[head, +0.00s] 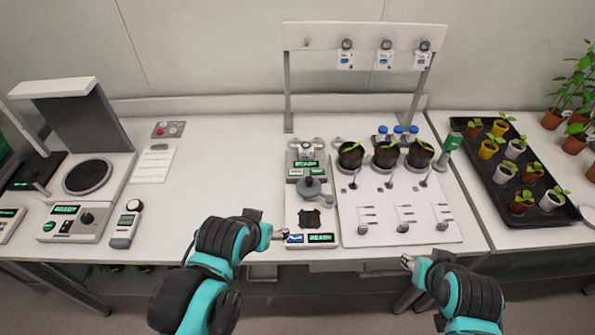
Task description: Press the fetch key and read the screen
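A narrow grey device stands in the middle of the bench. Its front edge has a small blue-and-white key (294,239) and, right of it, a dark screen (321,238) with green letters that read READY. My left gripper (279,233) comes in from the left, its fingertips together just left of the blue key; I cannot tell whether they touch it. My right gripper (407,262) hangs in front of the bench edge, away from the device, and nothing shows in it. Its fingers are too small to judge.
A white board (390,232) with several dark plant pots stands right of the device, under a frame (364,38) with hanging tags. A scale (77,212) and a handheld meter (126,226) stand at left. A seedling tray (478,152) is at right.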

